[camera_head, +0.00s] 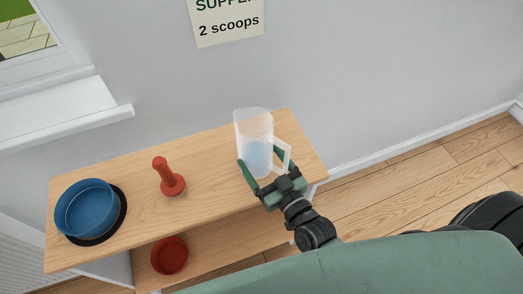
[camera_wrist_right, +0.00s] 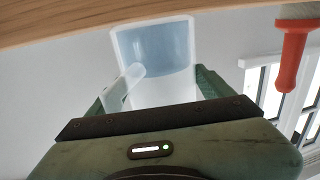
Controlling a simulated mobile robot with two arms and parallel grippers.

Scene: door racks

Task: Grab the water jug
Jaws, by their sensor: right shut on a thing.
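The water jug (camera_head: 254,132) is a translucent white pitcher with bluish water in its lower part and a handle on its right side. It stands upright at the right end of the wooden shelf top in the head view. It also shows in the right wrist view (camera_wrist_right: 165,60), which is upside down. My right gripper (camera_head: 262,163) is around the jug's lower body, with one green finger on each side, and is shut on it. The fingertips are partly hidden behind the jug in the right wrist view (camera_wrist_right: 155,95). My left gripper is not in view.
The wooden shelf unit (camera_head: 130,177) stands against the wall. A red plunger-shaped object (camera_head: 168,178) and a blue bowl (camera_head: 84,208) on a black round base stand left of the jug. A red bowl (camera_head: 170,255) sits on the lower shelf. A sign (camera_head: 228,22) hangs above.

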